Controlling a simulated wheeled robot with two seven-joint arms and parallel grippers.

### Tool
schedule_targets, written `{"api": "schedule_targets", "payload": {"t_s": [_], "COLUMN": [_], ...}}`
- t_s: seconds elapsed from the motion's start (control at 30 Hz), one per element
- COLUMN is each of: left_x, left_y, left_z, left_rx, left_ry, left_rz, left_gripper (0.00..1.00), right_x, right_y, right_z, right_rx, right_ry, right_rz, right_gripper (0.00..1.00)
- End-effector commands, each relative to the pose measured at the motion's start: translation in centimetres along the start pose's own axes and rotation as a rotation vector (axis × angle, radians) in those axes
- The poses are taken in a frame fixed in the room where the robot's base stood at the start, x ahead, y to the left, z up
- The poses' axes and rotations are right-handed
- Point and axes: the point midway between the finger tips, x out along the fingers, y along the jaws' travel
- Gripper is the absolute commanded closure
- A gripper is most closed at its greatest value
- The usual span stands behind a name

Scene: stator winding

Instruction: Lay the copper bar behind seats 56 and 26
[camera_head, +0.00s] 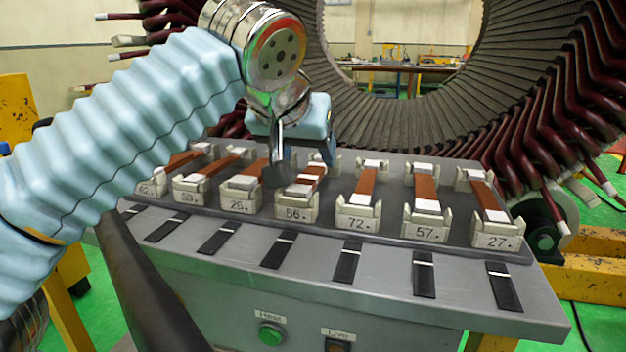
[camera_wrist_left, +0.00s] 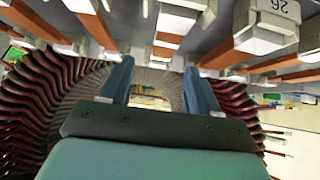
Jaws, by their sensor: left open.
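A row of white numbered seats stands on the grey bench, each with a copper bar lying front to back. Seat 56 (camera_head: 297,207) holds a bar (camera_head: 306,178). Seat 26 (camera_head: 240,196), to its left, holds a bar (camera_head: 249,173) partly hidden by my gripper. My left gripper (camera_head: 303,165) is open above and around the back of seats 56 and 26, pointing down. In the left wrist view its two blue fingers (camera_wrist_left: 157,78) are apart with no bar between them. Seat 26 (camera_wrist_left: 265,30) shows upside down at top right. Whether a finger touches a bar is unclear.
Seats 72 (camera_head: 357,217), 57 (camera_head: 424,226) and 27 (camera_head: 494,236) stand to the right with bars. The large stator ring (camera_head: 400,118) with dark red coil ends stands close behind the bench. The bench front (camera_head: 340,292) has dark slots and buttons.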

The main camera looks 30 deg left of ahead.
Motion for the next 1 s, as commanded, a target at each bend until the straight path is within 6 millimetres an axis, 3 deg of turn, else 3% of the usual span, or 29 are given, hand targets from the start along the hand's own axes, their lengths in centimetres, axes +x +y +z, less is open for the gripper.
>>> {"api": "schedule_targets", "payload": {"t_s": [0.4, 0.67, 1.0], "left_x": [5.2, 5.6, 5.6], "left_y": [-0.5, -0.5, -0.5], "left_z": [0.4, 0.3, 0.4], "left_rx": [0.0, -0.001, -0.001], "left_ry": [-0.001, 0.0, 0.0], "left_rz": [0.0, 0.001, 0.001], "left_gripper": [0.38, 0.38, 0.89], "right_x": [0.7, 0.7, 0.7], "right_y": [0.5, 0.5, 0.5], "right_z": [-0.2, -0.2, -0.2], "right_rx": [0.003, 0.003, 0.003], "right_ry": [0.005, 0.005, 0.005], "right_rz": [0.004, 0.004, 0.003], "right_gripper": [0.0, 0.0, 0.0]}}
